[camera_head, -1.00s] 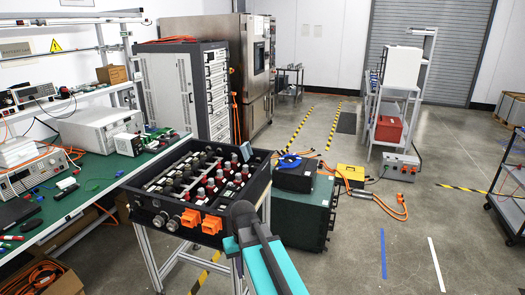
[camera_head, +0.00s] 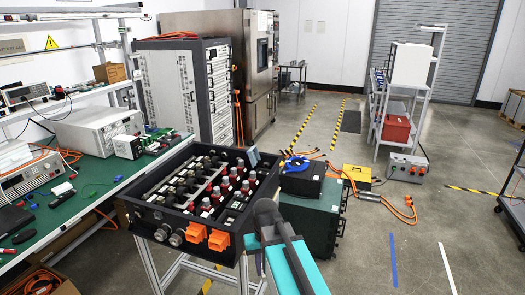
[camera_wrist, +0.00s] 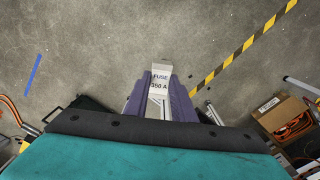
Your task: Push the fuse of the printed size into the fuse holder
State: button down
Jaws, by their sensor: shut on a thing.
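My gripper (camera_wrist: 161,100) shows in the wrist view, with its purple fingers shut on a pale fuse (camera_wrist: 160,77) printed "FUSE 350 A". The fuse sticks out past the fingertips, over bare floor in that view. In the head view my arm rises at the bottom centre, just right of an open black box (camera_head: 150,217) on a metal stand. I cannot make out which part inside is the fuse holder.
A green workbench (camera_head: 100,192) with instruments stands at the left. A dark green case (camera_head: 312,230) and a yellow box (camera_head: 355,174) stand right of the black box, with orange cables (camera_head: 400,212) on the floor. The floor at the right is mostly clear.

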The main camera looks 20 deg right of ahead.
jog(key=shift+a+n, duration=0.25)
jog(key=shift+n, duration=0.05)
